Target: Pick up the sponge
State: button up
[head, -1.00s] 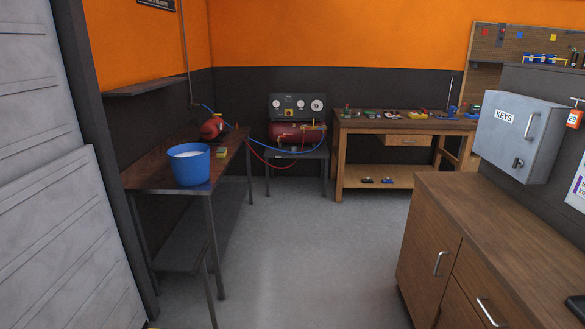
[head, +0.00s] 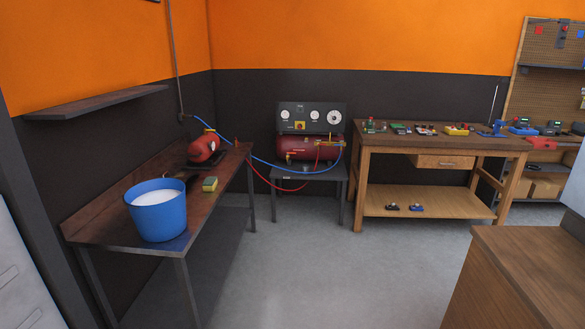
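A small yellow and green sponge (head: 210,184) lies on the narrow brown-topped table (head: 95,218) along the left wall. It sits just right of and behind a blue bucket (head: 158,213) with white contents. My gripper is not in the head view, so I cannot see its state. Nothing hides the sponge.
A red compressor (head: 305,148) stands on a small table at the back, with blue and red hoses. A wooden workbench (head: 440,137) is at back right, a wooden cabinet (head: 520,270) at front right. The grey floor between is clear.

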aim_at(210, 184)
jog(key=i+u, duration=0.15)
jog(key=i, duration=0.75)
jog(key=i+l+u, duration=0.15)
jog(key=i, duration=0.75)
jog(key=i+j+u, duration=0.1)
jog(key=i+u, duration=0.2)
jog(key=i, duration=0.3)
jog(key=i+u, duration=0.35)
jog(key=i, duration=0.25)
jog(key=i+l+u, duration=0.3)
jog(key=i, duration=0.3)
